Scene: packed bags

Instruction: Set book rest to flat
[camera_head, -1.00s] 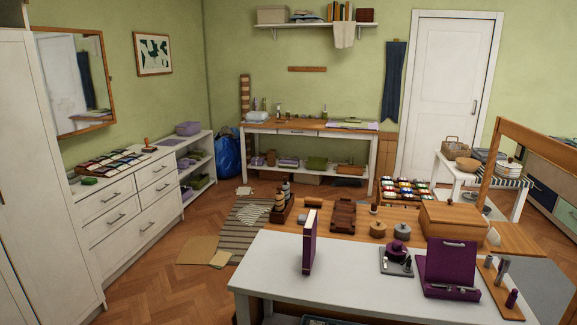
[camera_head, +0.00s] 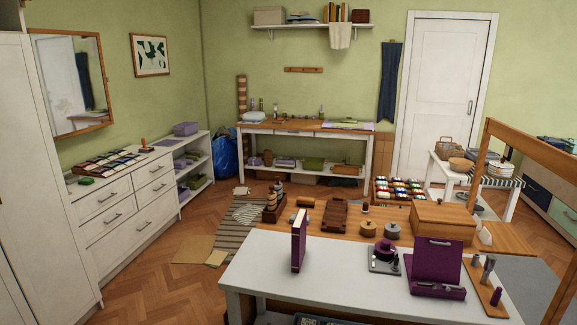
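The purple book rest (camera_head: 437,262) is on the white table (camera_head: 340,276) at its right side. Its back panel is raised and leans slightly back from a low front ledge, and a pale bar shows near its top edge. A purple book (camera_head: 299,240) stands upright on the same table, to the left, apart from the rest. My gripper does not show in this view.
A grey tray with a purple round item (camera_head: 385,250) sits just left of the rest. A wooden board with small bottles (camera_head: 488,283) lies to its right. A wooden box (camera_head: 443,222) is behind it. The table is bare between book and tray.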

